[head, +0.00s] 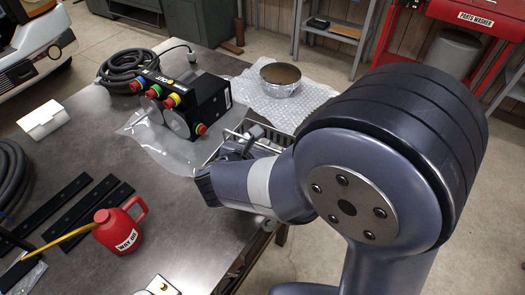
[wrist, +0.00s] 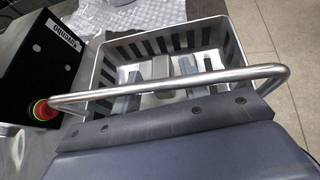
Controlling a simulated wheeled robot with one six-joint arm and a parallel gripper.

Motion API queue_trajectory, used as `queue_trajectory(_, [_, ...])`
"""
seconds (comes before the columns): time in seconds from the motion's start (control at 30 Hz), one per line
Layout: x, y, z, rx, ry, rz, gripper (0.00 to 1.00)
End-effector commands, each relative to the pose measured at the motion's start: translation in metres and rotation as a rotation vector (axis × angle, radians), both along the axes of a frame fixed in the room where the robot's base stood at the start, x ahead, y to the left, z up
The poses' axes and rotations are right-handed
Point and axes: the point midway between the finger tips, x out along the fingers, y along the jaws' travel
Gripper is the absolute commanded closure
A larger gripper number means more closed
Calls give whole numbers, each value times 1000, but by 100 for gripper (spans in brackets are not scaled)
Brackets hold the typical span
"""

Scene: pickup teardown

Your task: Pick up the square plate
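I cannot pick out the square plate for certain. A pale flat plate-like piece with a dark part on it (head: 157,287) is cut off at the bottom edge of the head view. Metal pieces (wrist: 160,68) show inside a slotted grey basket (wrist: 225,32) in the wrist view, but their shapes are partly hidden. My gripper (head: 240,150) is over or beside the basket near the table's right side. My own arm hides much of it. Its fingertips are not clear, so I cannot tell whether it is open or shut.
A black control box (head: 190,104) with coloured buttons stands left of the basket, also in the wrist view (wrist: 38,58). Bubble wrap (head: 255,97) under a round metal tin (head: 280,78) lies behind. A red oil can (head: 118,228) and black strips (head: 78,208) are at left.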

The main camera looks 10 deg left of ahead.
Motion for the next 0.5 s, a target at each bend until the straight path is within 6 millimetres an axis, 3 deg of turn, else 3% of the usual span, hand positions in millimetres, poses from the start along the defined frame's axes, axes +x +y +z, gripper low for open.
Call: queue_trajectory(0.5, [0,0,0,0,0,0,100])
